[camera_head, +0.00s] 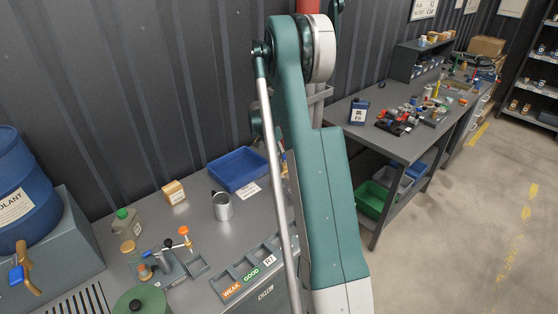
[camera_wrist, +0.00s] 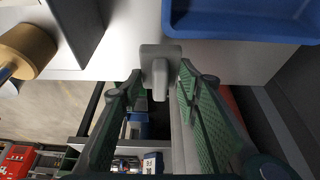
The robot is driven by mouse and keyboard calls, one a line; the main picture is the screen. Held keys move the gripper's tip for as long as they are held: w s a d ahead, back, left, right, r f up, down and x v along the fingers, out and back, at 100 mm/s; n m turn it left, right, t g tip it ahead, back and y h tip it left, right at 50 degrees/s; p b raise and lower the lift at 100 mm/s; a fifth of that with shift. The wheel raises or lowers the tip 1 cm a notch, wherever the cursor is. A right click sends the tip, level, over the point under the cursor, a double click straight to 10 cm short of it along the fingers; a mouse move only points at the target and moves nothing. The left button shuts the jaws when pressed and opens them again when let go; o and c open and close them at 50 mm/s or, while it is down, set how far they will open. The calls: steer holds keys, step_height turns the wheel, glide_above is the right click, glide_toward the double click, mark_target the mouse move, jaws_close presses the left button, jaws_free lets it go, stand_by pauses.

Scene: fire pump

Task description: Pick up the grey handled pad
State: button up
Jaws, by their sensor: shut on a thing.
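The grey handled pad (camera_wrist: 160,51) is in the upper middle of the wrist view, a small flat plate with a stubby handle pointing toward me. My gripper (camera_wrist: 160,82) is shut on its handle, with one green textured finger on each side. Behind the pad is a pale grey surface; I cannot tell whether the pad touches it. In the head view my green arm stands in front of the bench and hides both gripper and pad.
A blue tray (camera_wrist: 240,33) lies close above right of the pad; the head view shows a blue bin (camera_head: 237,168) on the bench. A metal mug (camera_head: 222,207), a wooden block (camera_head: 174,192) and a labelled WEAK/GOOD tray (camera_head: 218,286) are also there. A brown cylinder (camera_wrist: 26,50) is at wrist-view left.

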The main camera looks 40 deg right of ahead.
steer(key=shift+r, duration=2.8)
